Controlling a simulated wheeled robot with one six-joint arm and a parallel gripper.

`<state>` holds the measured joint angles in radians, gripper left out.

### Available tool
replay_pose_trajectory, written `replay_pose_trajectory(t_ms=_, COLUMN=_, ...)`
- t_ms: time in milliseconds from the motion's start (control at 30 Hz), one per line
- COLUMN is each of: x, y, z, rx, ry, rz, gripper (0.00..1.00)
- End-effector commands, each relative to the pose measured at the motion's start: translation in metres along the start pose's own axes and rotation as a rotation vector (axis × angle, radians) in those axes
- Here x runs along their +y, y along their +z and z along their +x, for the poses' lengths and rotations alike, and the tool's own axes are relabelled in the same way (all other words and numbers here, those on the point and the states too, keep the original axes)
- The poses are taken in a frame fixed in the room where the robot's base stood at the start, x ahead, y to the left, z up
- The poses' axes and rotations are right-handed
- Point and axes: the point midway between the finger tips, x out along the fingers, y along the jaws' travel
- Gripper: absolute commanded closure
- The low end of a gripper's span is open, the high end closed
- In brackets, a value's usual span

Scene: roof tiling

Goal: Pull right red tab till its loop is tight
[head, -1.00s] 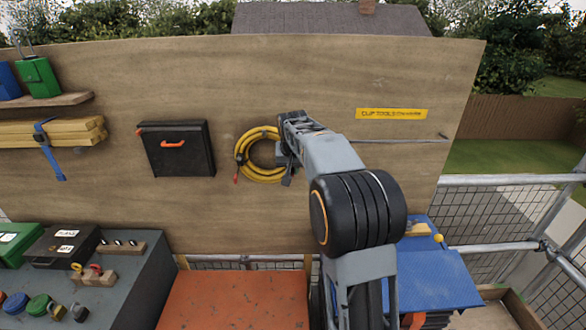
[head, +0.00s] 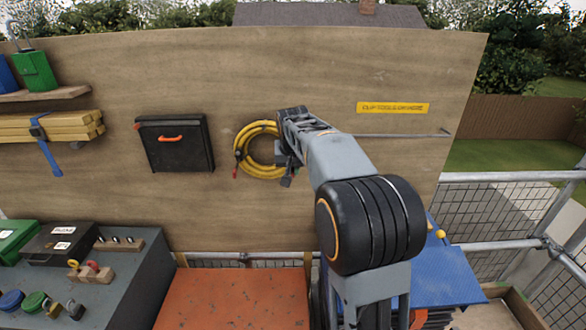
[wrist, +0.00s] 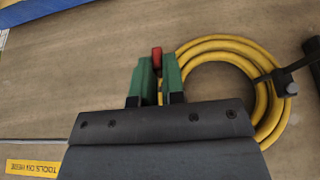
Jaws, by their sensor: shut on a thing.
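A yellow coil (head: 256,172) of hose or cable hangs on the wooden board, left of my arm; it also shows in the wrist view (wrist: 215,47). A black tie (wrist: 272,80) wraps its left side in the head view, with a red tab (head: 235,173) hanging below. At the coil's right side, my gripper's green fingers (wrist: 157,82) are shut on another red tab (wrist: 157,58), its end showing between the fingertips. The right tie's loop is hidden behind my gripper, so I cannot tell how tight it is.
A black case (head: 174,158) with an orange handle hangs left of the coil. A yellow sign (head: 394,108) and a thin metal rod (head: 405,135) are to the right. An orange-red surface (head: 235,298) lies below. The board below the coil is clear.

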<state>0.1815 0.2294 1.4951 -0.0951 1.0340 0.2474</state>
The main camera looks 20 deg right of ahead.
Motion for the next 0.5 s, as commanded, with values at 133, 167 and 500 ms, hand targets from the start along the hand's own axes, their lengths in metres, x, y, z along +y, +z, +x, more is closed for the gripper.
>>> replay_pose_trajectory(t_ms=133, x=-0.0003, y=0.0036, z=-0.0007, rx=-0.001, ry=0.0, rz=0.0, gripper=1.0)
replay_pose_trajectory(t_ms=167, x=-0.0003, y=0.0039, z=-0.0009, rx=-0.001, ry=0.0, rz=0.0, gripper=1.0)
replay_pose_trajectory(t_ms=500, x=-0.0002, y=0.0043, z=-0.0015, rx=-0.002, ry=0.0, rz=0.0, gripper=0.86)
